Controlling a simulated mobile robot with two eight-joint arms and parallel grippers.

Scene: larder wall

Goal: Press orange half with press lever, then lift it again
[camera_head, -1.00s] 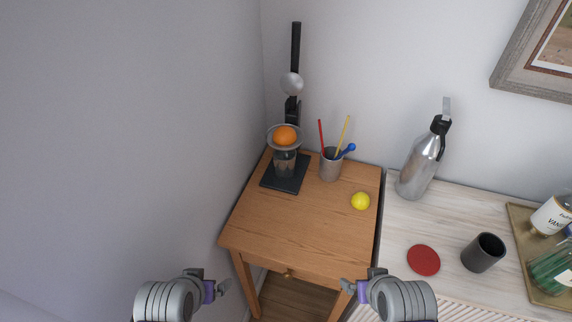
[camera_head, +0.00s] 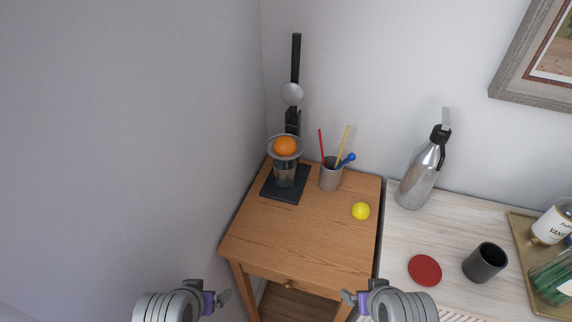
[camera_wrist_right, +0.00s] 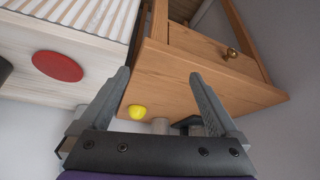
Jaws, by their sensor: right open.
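The orange half (camera_head: 285,146) sits in the cup of the juice press at the back left of the small wooden table. The press lever (camera_head: 296,58) stands upright above it, with the round metal pressing head (camera_head: 292,94) raised clear of the orange. A glass (camera_head: 284,174) stands under the cup on the dark press base (camera_head: 287,187). My left gripper (camera_head: 223,299) is at the bottom of the head view, empty and well short of the press; its jaw gap is unclear. My right gripper (camera_head: 347,297) is empty near the table's front; the right wrist view shows its fingers (camera_wrist_right: 160,95) spread open.
A utensil cup (camera_head: 331,178) stands just right of the press. A yellow lemon (camera_head: 361,211) lies at the wooden table's right edge. On the pale counter are a steel bottle (camera_head: 421,172), a red disc (camera_head: 425,270) and a dark cup (camera_head: 485,262). The wooden table's front is clear.

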